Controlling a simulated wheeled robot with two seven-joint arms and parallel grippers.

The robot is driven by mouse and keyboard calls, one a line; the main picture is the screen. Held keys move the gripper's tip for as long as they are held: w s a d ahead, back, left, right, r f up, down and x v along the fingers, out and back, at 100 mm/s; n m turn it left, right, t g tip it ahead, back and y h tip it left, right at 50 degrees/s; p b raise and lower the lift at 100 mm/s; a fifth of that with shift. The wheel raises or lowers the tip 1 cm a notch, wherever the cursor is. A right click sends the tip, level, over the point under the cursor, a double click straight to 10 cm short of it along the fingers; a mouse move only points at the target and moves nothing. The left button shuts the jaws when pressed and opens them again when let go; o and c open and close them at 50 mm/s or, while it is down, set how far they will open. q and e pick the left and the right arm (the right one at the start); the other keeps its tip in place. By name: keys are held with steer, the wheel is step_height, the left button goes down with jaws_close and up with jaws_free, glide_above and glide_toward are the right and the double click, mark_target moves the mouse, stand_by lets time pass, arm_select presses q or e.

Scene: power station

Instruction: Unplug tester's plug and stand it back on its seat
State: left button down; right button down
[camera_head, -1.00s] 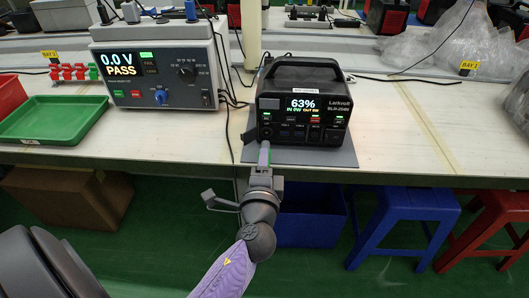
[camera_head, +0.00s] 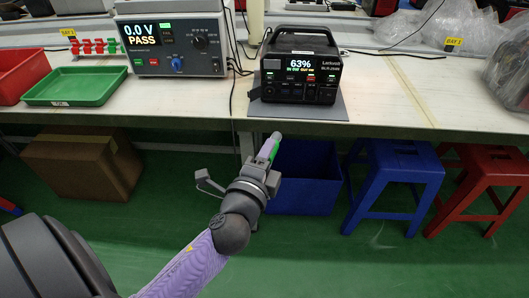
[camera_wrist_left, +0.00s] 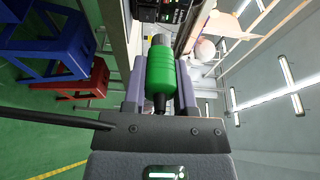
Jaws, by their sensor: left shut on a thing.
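The tester (camera_head: 172,45) is a grey box on the table at the left, its display reading 0.0 V PASS. The power station (camera_head: 301,66) is a black handled box to its right, showing 63%. My left gripper (camera_head: 270,148) is in front of the table edge, below the power station and apart from it. It is shut on a green plug (camera_wrist_left: 160,72), which points away from my wrist between the two fingers (camera_wrist_left: 160,88). A dark cable end shows at the plug's rear. I cannot make out the plug's seat for certain. My right gripper is not in view.
A green tray (camera_head: 76,101) and a rack of red and green pieces (camera_head: 94,47) are at the left. Black cables (camera_head: 240,70) run between the tester and power station. Below stand a blue bin (camera_head: 303,190), blue stool (camera_head: 395,178), red stool (camera_head: 487,178) and cardboard box (camera_head: 85,165).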

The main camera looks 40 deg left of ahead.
arm_select(q)
steer(key=s+d+r+m+g+h, duration=0.4)
steer(key=m+h, duration=0.3)
steer(key=h, duration=0.3)
steer(key=s+d+r+m+g+h, duration=0.4)
steer(key=r+m+h, duration=0.3)
steer(key=h, duration=0.3)
steer(key=shift+d+r+m, duration=0.2)
steer(key=shift+d+m, duration=0.2)
steer(key=shift+d, duration=0.3)
steer(key=shift+w+f, duration=0.1)
